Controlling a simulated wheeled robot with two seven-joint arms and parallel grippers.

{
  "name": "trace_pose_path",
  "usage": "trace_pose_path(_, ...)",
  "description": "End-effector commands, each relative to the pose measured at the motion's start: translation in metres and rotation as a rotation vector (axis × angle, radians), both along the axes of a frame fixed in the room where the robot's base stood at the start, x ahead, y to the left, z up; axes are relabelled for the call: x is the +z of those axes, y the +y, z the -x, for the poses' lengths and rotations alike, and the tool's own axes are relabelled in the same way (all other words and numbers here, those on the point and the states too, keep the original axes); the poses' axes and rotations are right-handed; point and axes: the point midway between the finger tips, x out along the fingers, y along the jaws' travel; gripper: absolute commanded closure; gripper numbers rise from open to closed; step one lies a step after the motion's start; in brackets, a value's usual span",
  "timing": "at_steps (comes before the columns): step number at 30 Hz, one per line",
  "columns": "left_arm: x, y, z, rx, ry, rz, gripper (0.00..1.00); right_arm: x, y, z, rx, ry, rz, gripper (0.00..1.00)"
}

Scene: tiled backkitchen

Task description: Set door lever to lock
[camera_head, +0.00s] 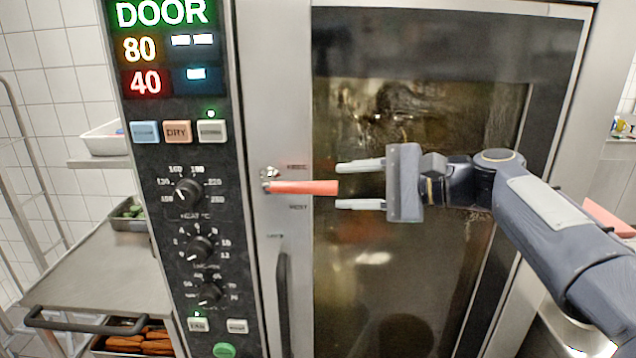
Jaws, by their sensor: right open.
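The door lever (300,188) is a red-orange handle on the metal strip at the left edge of the oven door (420,270). It lies about horizontal and points right from its pivot, with small printed labels above and below it. My right gripper (361,185) comes in from the right, in front of the door glass. Its two light fingers are apart, one above and one below the lever's height. The lever's free end reaches close to the fingertips; whether it lies between them in depth I cannot tell. My left gripper is not in view.
The control panel (215,275) left of the lever has knobs, buttons and a lit display reading DOOR, 80 and 40 (160,45). A dark vertical handle (284,305) stands below the lever. A steel cart (100,270) with trays is at the left.

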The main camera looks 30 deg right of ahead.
Motion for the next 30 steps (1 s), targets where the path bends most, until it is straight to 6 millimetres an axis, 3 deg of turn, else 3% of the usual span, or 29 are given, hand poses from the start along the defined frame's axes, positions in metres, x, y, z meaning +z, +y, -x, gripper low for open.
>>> trace_pose_path(12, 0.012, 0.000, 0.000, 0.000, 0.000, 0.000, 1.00, -0.013, 0.037, -0.046, 0.002, 0.002, 0.002, 0.59)
trace_pose_path(23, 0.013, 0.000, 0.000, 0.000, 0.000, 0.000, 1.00, -0.015, 0.041, -0.050, 0.000, 0.000, 0.005, 0.59)
trace_pose_path(30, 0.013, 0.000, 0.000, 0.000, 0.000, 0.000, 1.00, -0.015, 0.041, -0.050, 0.000, 0.000, 0.005, 0.90)
